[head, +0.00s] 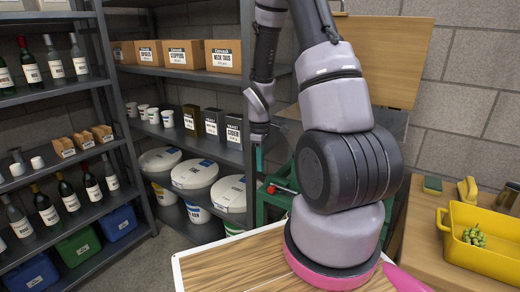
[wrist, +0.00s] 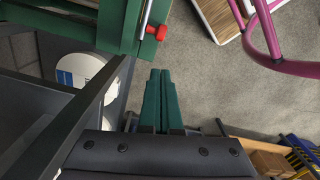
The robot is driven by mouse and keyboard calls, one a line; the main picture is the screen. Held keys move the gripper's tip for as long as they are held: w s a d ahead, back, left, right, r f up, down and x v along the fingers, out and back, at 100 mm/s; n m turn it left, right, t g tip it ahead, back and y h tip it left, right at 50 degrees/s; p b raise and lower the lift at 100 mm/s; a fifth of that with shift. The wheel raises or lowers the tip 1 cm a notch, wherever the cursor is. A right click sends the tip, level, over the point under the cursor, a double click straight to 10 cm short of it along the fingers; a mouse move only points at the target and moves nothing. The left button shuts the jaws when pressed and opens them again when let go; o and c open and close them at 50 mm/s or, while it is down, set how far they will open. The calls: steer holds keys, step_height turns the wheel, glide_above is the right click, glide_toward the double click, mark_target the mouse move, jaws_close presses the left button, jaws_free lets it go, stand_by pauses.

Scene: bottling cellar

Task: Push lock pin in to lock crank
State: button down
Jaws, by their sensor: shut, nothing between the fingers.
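A green machine frame (head: 281,207) stands beyond my arm in the head view, partly hidden by it. A small red part (head: 271,189) shows on its near left side. In the wrist view the green frame (wrist: 119,28) fills the upper left, and a red knob-like part (wrist: 157,33) sits at its edge beside a thin metal rod (wrist: 146,14). I cannot tell which of these is the lock pin or the crank. My gripper (head: 259,168) hangs left of the frame. Its green fingers (wrist: 160,74) are together and empty, apart from the red part.
A grey shelf (head: 205,140) with boxes, tins and white tubs (head: 195,173) stands close to the left of my gripper. A wooden bench (head: 420,240) with a yellow tray (head: 480,255) is at the right. Bare floor (wrist: 215,90) shows right of the fingers.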

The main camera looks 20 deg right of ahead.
step_height(320, 180, up, 7)
steer(key=shift+f, duration=0.2)
steer(key=shift+w+a, duration=0.1)
steer(key=s+a+r+m+t, duration=0.2)
steer(key=r+m, duration=0.1)
steer(key=r, duration=0.6)
steer(key=s+a+r+m+t, duration=0.1)
steer(key=s+r+m+t, duration=0.15)
steer(key=r, duration=0.65)
steer(key=s+a+r+m+t+y, duration=0.2)
steer(key=s+a+r+m, duration=0.2)
steer(key=s+r+m, duration=0.4)
steer(key=s+r, duration=0.3)
steer(key=s, duration=0.1)
steer(key=shift+a+r+t, duration=0.15)
steer(key=shift+r+t, duration=0.05)
steer(key=shift+t, duration=0.15)
steer(key=shift+r, duration=0.1)
